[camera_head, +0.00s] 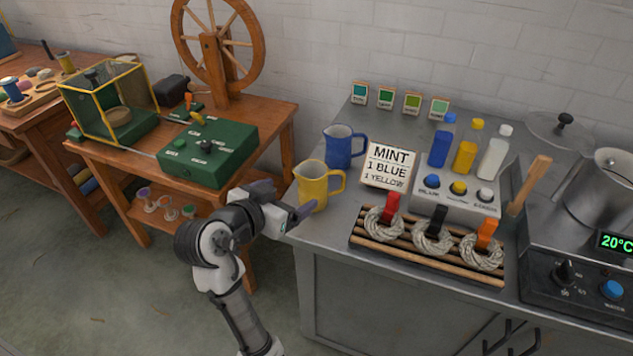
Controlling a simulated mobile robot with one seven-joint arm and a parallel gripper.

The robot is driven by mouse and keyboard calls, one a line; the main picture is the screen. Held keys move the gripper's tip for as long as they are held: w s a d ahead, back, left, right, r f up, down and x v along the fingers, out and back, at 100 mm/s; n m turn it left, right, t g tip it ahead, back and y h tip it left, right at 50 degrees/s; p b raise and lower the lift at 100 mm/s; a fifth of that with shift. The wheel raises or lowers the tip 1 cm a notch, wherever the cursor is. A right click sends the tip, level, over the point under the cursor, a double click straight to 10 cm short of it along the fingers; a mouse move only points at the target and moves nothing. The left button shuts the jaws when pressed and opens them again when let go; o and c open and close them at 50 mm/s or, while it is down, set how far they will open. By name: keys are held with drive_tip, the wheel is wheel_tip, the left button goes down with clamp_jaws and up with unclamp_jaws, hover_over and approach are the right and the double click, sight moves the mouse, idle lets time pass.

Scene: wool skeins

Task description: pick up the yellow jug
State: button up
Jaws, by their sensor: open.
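The yellow jug (313,187) stands upright near the left edge of the grey metal counter, its handle toward the right. My gripper (287,203) is just left of and in front of the jug, with its fingers at about the height of the jug's body. It is open and holds nothing that I can see. A finger overlaps the lower part of the jug in the picture; I cannot tell whether it touches. The lower left of the jug is partly hidden by my gripper.
A blue jug (340,147) stands close behind the yellow one. A sign (389,167) stands to the right. A wooden rack (428,249) with several skeins lies at the counter's front. A dye station (457,188) stands behind it. A wooden table (273,119) is left.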

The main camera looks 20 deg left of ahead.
sight(304, 185)
drive_tip(key=x, duration=0.6)
drive_tip(key=shift+r+p, duration=0.1)
drive_tip(key=shift+p, duration=0.25)
drive_tip(key=x, duration=0.1)
drive_tip(key=p+x, duration=0.1)
drive_tip(key=x, duration=0.2)
drive_tip(key=shift+w+d+r+p, duration=0.1)
drive_tip(key=shift+w+r+p, duration=0.15)
drive_tip(key=shift+w+p, duration=0.1)
drive_tip(key=shift+w+f, duration=0.25)
drive_tip(key=shift+w, duration=0.05)
drive_tip(key=c, duration=1.3)
